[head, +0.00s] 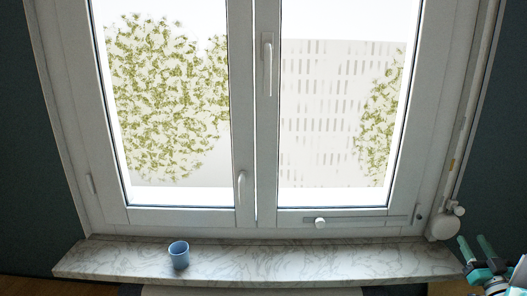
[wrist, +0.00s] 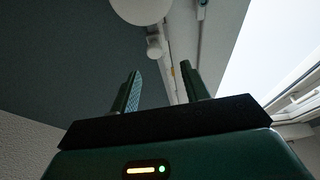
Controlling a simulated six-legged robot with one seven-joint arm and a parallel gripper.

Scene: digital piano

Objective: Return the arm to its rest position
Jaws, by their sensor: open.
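My gripper (head: 474,248) shows at the lower right of the head view, by the right end of the marble sill. Its two teal fingers point up and stand apart, with nothing between them. In the wrist view my gripper (wrist: 160,88) is seen from behind, with its fingers apart and empty. Part of my arm is cut off by the right edge of the head view.
A blue cup (head: 179,256) stands upright on the marble windowsill (head: 300,263), left of its middle and far from my gripper. A white pipe with a round knob (head: 444,226) runs close above my gripper.

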